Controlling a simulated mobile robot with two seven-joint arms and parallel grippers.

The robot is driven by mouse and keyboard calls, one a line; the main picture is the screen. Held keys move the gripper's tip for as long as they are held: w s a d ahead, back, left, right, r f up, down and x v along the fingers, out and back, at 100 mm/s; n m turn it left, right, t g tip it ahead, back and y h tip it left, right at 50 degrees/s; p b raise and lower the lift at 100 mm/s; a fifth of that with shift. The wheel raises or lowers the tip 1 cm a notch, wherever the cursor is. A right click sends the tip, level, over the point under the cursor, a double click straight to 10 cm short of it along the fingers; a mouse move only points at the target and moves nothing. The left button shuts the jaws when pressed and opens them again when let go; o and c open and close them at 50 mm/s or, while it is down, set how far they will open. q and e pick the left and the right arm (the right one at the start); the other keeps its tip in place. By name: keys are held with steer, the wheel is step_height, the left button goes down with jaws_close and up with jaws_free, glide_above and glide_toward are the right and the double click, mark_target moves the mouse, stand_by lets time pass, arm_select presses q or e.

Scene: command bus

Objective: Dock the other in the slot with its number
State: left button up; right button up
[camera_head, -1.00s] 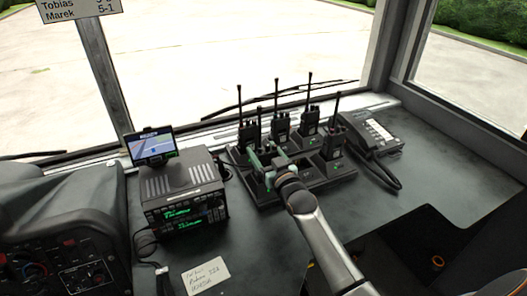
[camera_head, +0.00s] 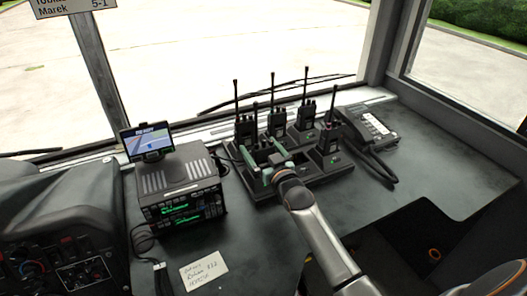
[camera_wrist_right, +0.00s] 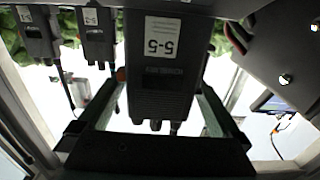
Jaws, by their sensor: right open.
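A black charging dock (camera_head: 317,182) holds several upright black handheld radios with antennas. Three radios stand in the back row: left (camera_head: 245,131), middle (camera_head: 276,123) and right (camera_head: 304,122). One stands at the front right (camera_head: 329,140). My right gripper (camera_head: 263,153) is open over the dock's left part, hiding some front slots. In the inverted right wrist view, a radio labelled 5-5 (camera_wrist_right: 165,75) appears between the two green-padded fingers; whether they touch it is unclear. Two further labelled radios, one outer (camera_wrist_right: 36,40) and one nearer (camera_wrist_right: 96,35), stand beside it. My left gripper is not in view.
A handwritten note (camera_head: 204,271) lies on the front of the dashboard. The windscreen is behind the dock.

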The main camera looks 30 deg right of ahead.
steer(key=s, duration=1.2)
steer(key=shift+s+a, duration=0.2)
steer(key=shift+a, duration=0.15)
